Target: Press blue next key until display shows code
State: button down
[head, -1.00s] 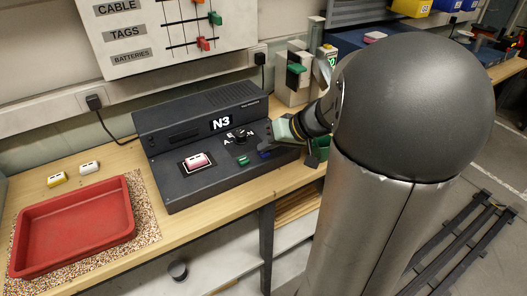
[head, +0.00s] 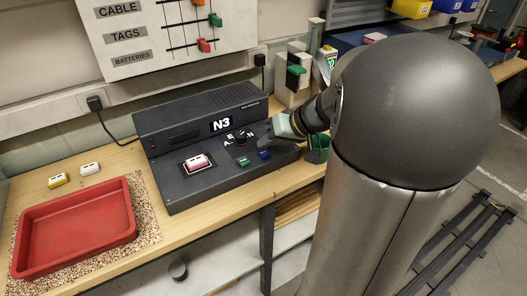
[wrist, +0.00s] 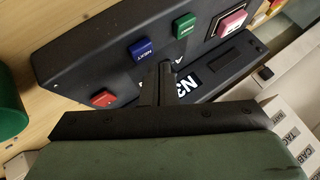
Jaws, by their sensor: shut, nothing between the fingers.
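The dark test unit (head: 180,192) stands on the bench with its lit display (head: 221,124) reading N3. The display also shows, partly hidden by my fingers, in the wrist view (wrist: 188,84). The blue key (head: 264,154) sits on the sloped panel; in the wrist view it is marked NEXT (wrist: 141,48). My gripper (head: 268,136) is shut and empty, above the panel just behind the blue key in the head view. In the wrist view its fingertips (wrist: 161,68) are beside the blue key, apart from it in the picture.
A green key (head: 243,161) lies left of the blue key, and a red key (wrist: 103,97) shows in the wrist view. A pink and white part (head: 197,161) sits on the panel. A red tray (head: 72,228) stands at left.

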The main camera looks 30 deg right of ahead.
aim_at(267, 154)
jog(key=shift+r+p, duration=1.25)
jog(key=shift+r, duration=1.3)
jog(key=shift+f, duration=0.1)
jog(key=s+a+f+n+g+h, duration=0.1)
jog(key=s+a+f+g, duration=0.35)
jog(key=s+a, duration=0.55)
jog(key=s+a+f+g+h, duration=0.2)
jog(key=s+a+f+h, duration=0.1)
jog(key=s, duration=0.5)
jog(key=shift+s+a+f+n+h, duration=0.15)
jog(key=shift+a+f+n+h, duration=0.25)
jog(key=shift+a+h, duration=0.4)
